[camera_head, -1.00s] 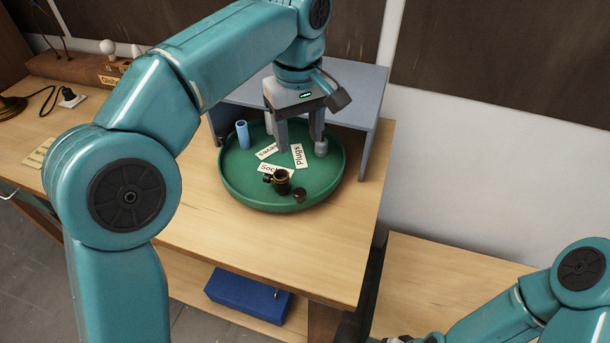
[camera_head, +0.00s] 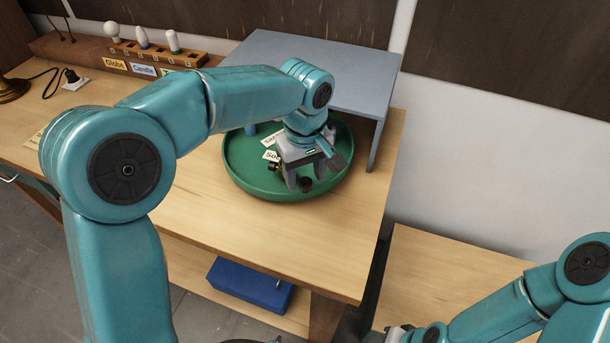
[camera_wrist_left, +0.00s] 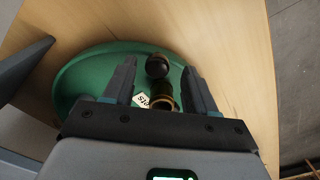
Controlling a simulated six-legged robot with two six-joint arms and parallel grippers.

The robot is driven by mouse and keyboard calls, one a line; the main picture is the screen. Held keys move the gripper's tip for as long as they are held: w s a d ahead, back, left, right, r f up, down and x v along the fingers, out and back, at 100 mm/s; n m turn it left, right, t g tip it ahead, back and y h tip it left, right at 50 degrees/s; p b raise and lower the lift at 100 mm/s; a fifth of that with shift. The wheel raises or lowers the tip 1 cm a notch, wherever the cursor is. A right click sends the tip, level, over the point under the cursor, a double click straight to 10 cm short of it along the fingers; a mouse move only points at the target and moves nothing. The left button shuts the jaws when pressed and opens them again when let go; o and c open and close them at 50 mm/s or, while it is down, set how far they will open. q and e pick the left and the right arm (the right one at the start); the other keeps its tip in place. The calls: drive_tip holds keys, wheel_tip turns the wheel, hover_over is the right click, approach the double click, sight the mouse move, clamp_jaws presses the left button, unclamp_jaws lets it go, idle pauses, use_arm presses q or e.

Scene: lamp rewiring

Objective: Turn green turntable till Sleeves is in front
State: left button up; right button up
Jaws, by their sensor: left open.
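The round green turntable (camera_head: 240,178) stands on the wooden bench, partly under a grey shelf. A white card starting "Soc" (camera_head: 271,156) and another partly covered card (camera_head: 269,141) lie on it; the gripper hides the rest. Dark sockets (camera_head: 305,185) stand at its front; in the left wrist view one black piece (camera_wrist_left: 157,67) and a brass-rimmed one (camera_wrist_left: 162,97) show. A blue cylinder (camera_head: 250,129) is at the back left. My left gripper (camera_head: 307,178) is open above the front of the turntable, its fingers either side of the sockets; contact is unclear. My right gripper is barely visible at the bottom edge.
The grey shelf (camera_head: 310,65) rises over the back of the turntable. A bulb rack (camera_head: 150,58) with cards "Globe" and "Candle" stands at the back left. A blue box (camera_head: 250,285) sits below the bench top. The bench front is clear.

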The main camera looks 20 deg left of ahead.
use_arm(q)
drive_tip(key=shift+f, duration=0.5)
drive_tip(key=shift+w+d+f, duration=0.1)
drive_tip(key=shift+w+f, duration=0.2)
drive_tip(key=shift+s+r, duration=0.1)
drive_tip(key=shift+s, duration=0.1)
drive_tip(key=c, duration=0.5)
clamp_jaws()
drive_tip(key=shift+w, duration=0.1)
